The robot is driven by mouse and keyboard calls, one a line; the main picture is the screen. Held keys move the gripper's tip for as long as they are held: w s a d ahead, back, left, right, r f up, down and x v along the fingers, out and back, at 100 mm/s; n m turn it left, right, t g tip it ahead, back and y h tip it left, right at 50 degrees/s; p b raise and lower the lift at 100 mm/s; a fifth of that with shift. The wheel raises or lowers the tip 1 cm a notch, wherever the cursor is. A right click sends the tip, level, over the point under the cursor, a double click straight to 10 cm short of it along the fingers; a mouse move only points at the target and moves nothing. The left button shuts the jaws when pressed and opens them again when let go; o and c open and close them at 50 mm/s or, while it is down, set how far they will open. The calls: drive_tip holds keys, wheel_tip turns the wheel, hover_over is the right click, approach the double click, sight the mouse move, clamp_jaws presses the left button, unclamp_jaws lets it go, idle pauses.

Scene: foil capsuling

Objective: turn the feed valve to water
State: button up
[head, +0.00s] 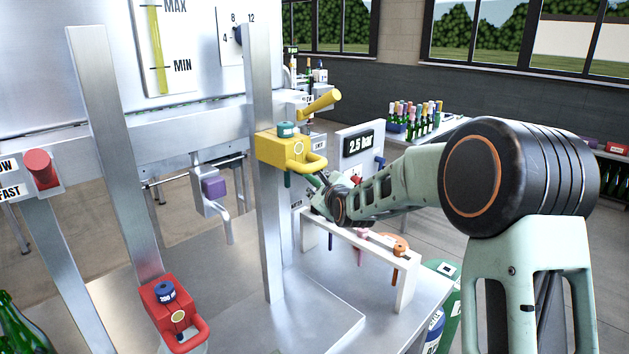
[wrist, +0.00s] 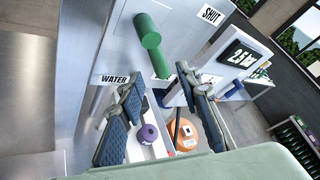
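In the wrist view a green bar-shaped handle (wrist: 150,42) stands out from a pale panel, between a label reading WATER (wrist: 115,79) and one reading SHUT (wrist: 212,15). I take it to be the feed valve handle. My gripper (wrist: 160,80) is open and empty, with its two dark padded fingers spread apart. The handle's lower end shows between the fingertips; I cannot tell whether they touch it. In the head view my gripper (head: 322,196) is small and partly hidden by my arm, below and right of the yellow clamp-like block (head: 280,150).
A display reading 2.5 bar (head: 360,143) stands right of the valve area. Below it is a white rack (head: 404,285) with hanging tools. A purple spool (wrist: 150,133) and an orange disc (wrist: 184,132) lie below my fingers. A steel post (head: 266,220) stands to the left.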

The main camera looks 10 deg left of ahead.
sight(314, 182)
drive_tip(key=shift+p+x, duration=0.5)
drive_tip(key=shift+x, duration=2.15)
drive_tip(key=shift+c, duration=0.7)
clamp_jaws()
